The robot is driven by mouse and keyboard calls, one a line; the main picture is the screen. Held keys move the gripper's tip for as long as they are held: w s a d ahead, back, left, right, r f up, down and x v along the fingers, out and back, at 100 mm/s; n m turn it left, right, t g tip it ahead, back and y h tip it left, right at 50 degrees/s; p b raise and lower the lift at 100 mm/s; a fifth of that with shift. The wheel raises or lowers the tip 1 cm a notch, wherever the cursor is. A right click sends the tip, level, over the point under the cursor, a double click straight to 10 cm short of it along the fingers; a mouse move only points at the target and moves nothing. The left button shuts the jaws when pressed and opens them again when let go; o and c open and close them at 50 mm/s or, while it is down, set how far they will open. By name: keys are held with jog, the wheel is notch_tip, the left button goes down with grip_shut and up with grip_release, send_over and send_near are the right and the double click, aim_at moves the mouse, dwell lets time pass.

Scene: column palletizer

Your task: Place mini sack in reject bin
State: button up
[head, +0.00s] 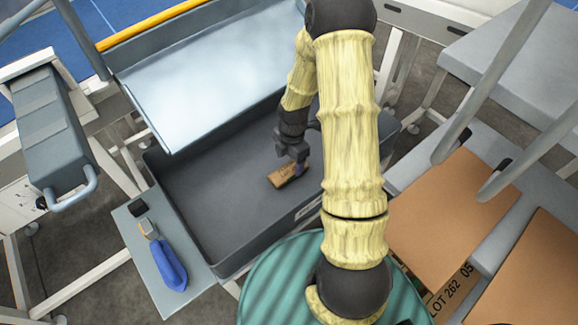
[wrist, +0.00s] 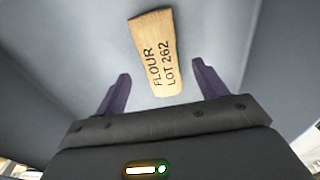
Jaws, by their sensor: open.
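The mini sack (head: 282,177) is small and tan and lies on the floor of a dark grey bin (head: 205,215). In the wrist view the sack (wrist: 153,50) reads "FLOUR LOT 262" and lies beyond the fingertips, roughly centred between them. My gripper (head: 294,160) is inside the bin outline, right at the sack in the head view. In the wrist view my gripper (wrist: 161,75) has its two purple fingers apart with nothing held. The bin has a white label on its front wall, mostly hidden by my arm, so I cannot read it.
A pale sloped tray (head: 210,80) adjoins the bin's back. A side shelf (head: 140,235) at left holds a blue object (head: 170,268). The bin's left floor is clear.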

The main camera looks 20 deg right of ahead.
aim_at(291, 167)
notch_tip(291, 167, up, 7)
jog(key=shift+d+r, duration=0.2)
dwell(0.6)
jog(key=s+a+r+m+t, duration=0.1)
jog(key=s+a+r+m, duration=0.1)
jog(key=s+r+m, duration=0.4)
jog(key=s+a+r+m+t, duration=0.1)
jog(key=s+a+r+m, duration=0.2)
jog(key=m, duration=1.2)
notch_tip(291, 167, up, 3)
jog(key=s, duration=0.3)
jog(key=shift+a+m+t+h, duration=0.25)
jog(key=shift+m+t+h, duration=0.05)
jog(key=shift+t, duration=0.1)
